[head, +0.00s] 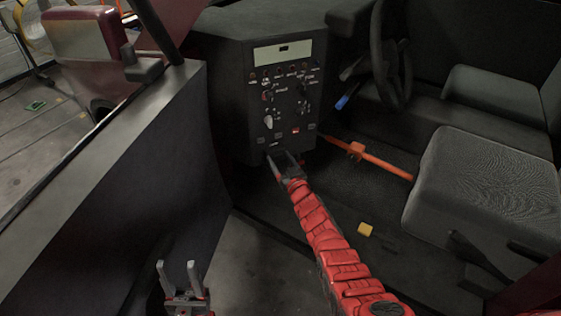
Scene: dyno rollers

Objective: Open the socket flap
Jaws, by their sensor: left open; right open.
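A dark control panel (284,95) with knobs, small lamps and a light display strip stands in the middle of the head view. My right gripper (280,158) is open at the panel's lower edge, with the red arm reaching up to it from the bottom right. I cannot make out the socket flap clearly; the gripper covers part of the panel's bottom, and contact there cannot be told. My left gripper (176,265) is open and empty at the bottom left, its fingers pointing up, well below the panel.
An orange bar (372,158) runs right from beside the panel. A grey seat (490,185) and a steering wheel (386,55) are on the right. A small yellow block (365,230) lies on the dark floor. A dark door (130,170) with a mirror (82,35) bounds the left.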

